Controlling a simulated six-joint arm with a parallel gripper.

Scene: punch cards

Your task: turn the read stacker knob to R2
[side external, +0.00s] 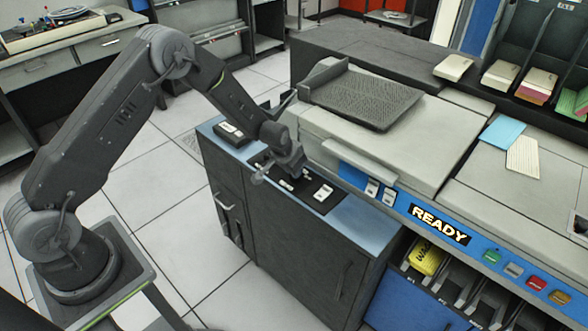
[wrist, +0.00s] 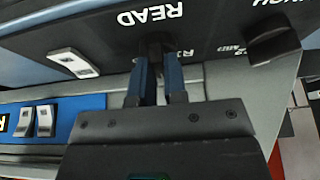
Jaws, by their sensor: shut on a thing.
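The read stacker knob (wrist: 154,46) is a dark knob on the black panel (wrist: 100,40), beside the white READ lettering, which appears upside down in the wrist view. My gripper (wrist: 156,66) is shut on this knob, with one blue-grey finger on each side. The fingers hide part of the knob and some of the lettering, so I cannot tell which mark it points to. Small white position labels show to its right. In the side external view my gripper (side external: 272,178) is down at the panel (side external: 322,204) on the blue cabinet top, and the knob is hidden.
A second dark knob (wrist: 272,40) sits to the right in the wrist view. A white rocker switch (wrist: 73,63) is on the panel, with more switches (wrist: 35,121) on the blue strip. The card machine (side external: 385,135) rises close behind, with a lit READY sign (side external: 439,225).

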